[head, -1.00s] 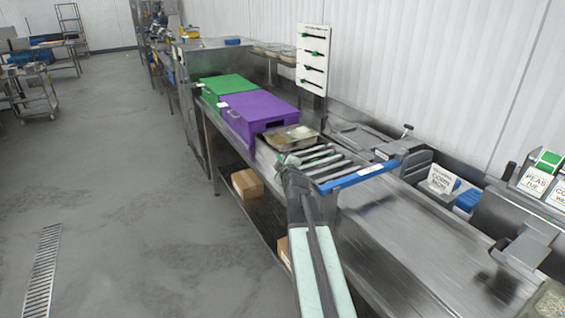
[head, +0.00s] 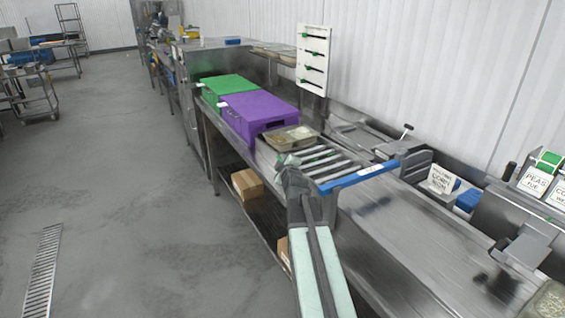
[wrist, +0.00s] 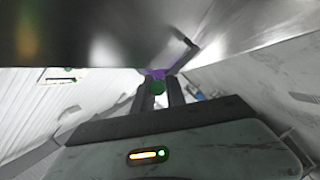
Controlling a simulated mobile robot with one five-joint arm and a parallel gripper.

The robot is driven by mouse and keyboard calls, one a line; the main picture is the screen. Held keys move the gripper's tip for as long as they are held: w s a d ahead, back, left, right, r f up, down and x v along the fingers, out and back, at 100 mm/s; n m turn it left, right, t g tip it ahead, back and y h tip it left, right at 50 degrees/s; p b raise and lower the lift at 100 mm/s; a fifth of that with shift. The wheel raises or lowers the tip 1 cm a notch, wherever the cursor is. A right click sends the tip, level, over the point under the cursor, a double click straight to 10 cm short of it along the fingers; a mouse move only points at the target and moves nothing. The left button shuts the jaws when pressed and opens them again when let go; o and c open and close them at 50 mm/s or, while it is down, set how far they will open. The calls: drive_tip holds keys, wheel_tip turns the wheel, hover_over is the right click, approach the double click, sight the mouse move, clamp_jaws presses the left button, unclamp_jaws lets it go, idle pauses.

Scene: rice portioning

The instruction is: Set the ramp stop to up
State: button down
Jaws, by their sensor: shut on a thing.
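The roller ramp (head: 332,162) stands on the bench in the head view, with a blue bar (head: 360,177) along its near right end. My gripper (head: 286,161) is at the ramp's left front edge, with my arm reaching up from below.
A metal tray (head: 291,137) with contents sits at the ramp's far end. Behind it are a purple box (head: 258,112) and a green box (head: 222,86). A white board (head: 312,60) with green-knobbed sliders stands against the wall. The bench right of the ramp is mostly clear.

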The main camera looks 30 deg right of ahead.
drive_tip(key=shift+r, duration=0.15)
wheel_tip(320, 180, up, 3)
drive_tip(key=p, duration=0.3)
drive_tip(key=shift+w+f, duration=0.1)
drive_tip(key=shift+f, duration=0.2)
drive_tip(key=c, duration=1.4)
unclamp_jaws()
drive_tip(key=shift+r, duration=0.1)
drive_tip(key=shift+o, duration=0.2)
drive_tip(key=p+v, duration=0.1)
drive_tip(key=v, duration=0.7)
